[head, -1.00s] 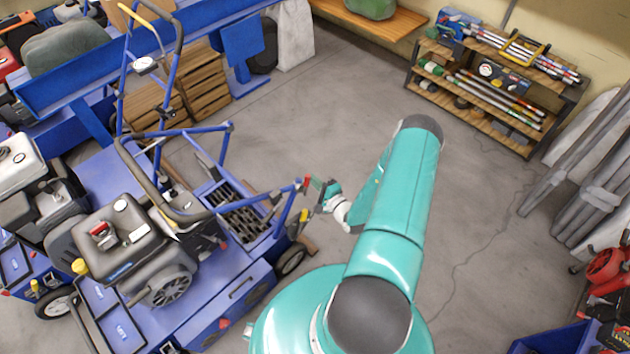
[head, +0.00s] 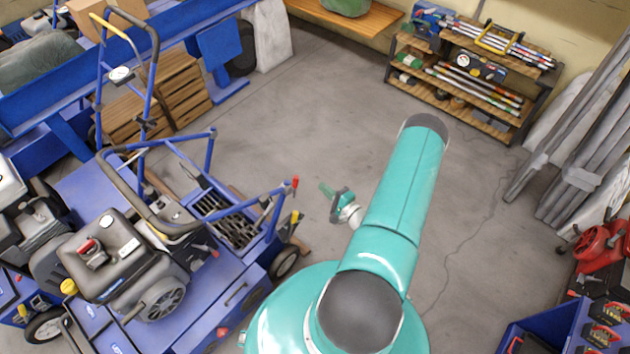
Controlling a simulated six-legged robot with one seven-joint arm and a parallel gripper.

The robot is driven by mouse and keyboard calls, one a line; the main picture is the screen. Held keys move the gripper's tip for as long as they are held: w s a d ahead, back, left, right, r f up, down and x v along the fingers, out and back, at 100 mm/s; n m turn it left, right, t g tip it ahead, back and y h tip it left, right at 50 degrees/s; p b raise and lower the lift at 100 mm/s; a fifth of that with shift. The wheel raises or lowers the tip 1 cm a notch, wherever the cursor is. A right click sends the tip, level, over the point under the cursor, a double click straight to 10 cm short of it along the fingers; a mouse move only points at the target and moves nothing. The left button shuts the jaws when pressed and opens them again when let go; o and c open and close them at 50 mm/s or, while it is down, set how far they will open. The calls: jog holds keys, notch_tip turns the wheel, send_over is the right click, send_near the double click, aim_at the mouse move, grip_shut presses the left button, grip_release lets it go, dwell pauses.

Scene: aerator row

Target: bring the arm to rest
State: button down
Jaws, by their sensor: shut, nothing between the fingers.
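My gripper (head: 328,191) shows left of my teal upper arm in the head view, small and partly hidden by the arm. Its fingers are shut and empty, in open air above the grey floor. A blue aerator (head: 200,262) with a black engine stands to its left. The aerator's blue lever with a red tip (head: 295,183) is the part closest to my gripper in the picture. A clear gap shows between the red tip and my fingers.
A wooden shelf (head: 470,117) with tools stands at the back right. Grey posts (head: 580,150) lean at the right wall. A blue bin (head: 520,335) and red machine (head: 603,245) are at the lower right. The floor (head: 320,110) between is clear.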

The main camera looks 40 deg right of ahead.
jog(key=shift+s, duration=0.8)
